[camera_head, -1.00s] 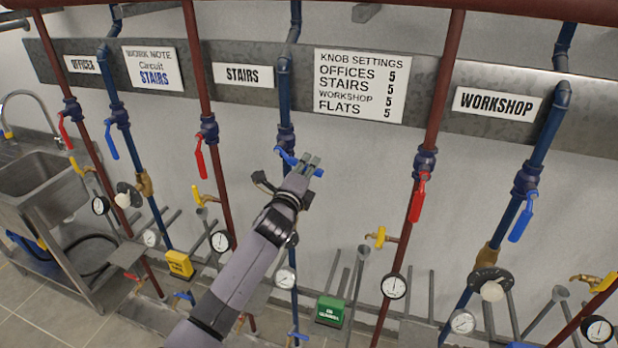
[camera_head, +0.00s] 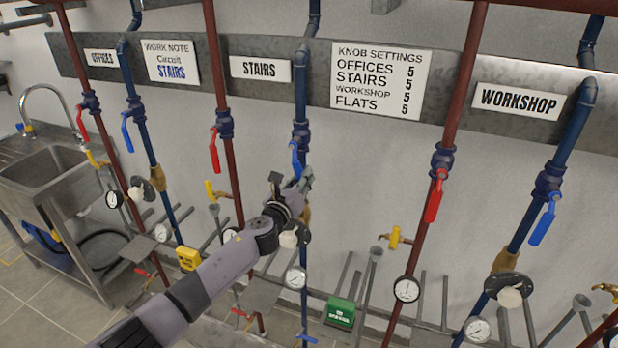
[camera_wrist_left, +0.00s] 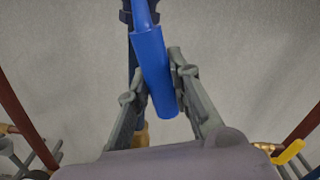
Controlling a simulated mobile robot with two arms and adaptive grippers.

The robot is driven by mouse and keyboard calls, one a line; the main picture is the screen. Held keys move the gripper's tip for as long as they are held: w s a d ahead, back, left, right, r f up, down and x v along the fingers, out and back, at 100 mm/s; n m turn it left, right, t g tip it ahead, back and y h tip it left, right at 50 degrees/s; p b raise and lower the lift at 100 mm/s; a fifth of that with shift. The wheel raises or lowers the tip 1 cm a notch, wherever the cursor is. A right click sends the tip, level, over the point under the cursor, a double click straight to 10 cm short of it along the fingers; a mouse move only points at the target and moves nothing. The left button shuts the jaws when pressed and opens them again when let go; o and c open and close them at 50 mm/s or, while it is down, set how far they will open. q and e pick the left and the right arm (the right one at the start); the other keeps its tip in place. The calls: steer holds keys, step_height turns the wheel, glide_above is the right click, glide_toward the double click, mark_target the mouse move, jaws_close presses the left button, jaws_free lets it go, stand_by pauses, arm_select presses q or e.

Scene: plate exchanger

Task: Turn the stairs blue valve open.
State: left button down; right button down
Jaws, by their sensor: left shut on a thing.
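The stairs blue valve handle (camera_head: 295,158) is on the blue pipe to the right of the STAIRS sign (camera_head: 260,69). It hangs down nearly along the pipe, slightly tilted. My left gripper (camera_head: 291,181) is at the lower end of this handle. In the left wrist view, the handle (camera_wrist_left: 151,65) runs down between the two fingers of my left gripper (camera_wrist_left: 156,84), which is shut on it. The gripper partly hides the handle's tip in the head view. My right gripper is not in view.
The stairs red handle (camera_head: 214,150) hangs on the red pipe at the left. A round gauge (camera_head: 295,279) and a green box (camera_head: 340,312) are below. The workshop blue handle (camera_head: 542,219) is far to the right. A sink (camera_head: 45,170) stands at the left.

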arm_select(q)
steer(key=shift+w+a+f+m, duration=0.25)
steer(key=shift+a+m, duration=0.5)
steer(key=shift+m, duration=0.2)
steer(key=shift+w+a+f+m, duration=0.1)
steer(key=shift+w+a+m, duration=0.1)
steer(key=shift+a+m, duration=0.65)
steer(key=shift+d, duration=0.1)
steer(key=c, duration=1.4)
jaws_free()
steer(key=shift+r, duration=0.1)
steer(key=v, duration=1.2)
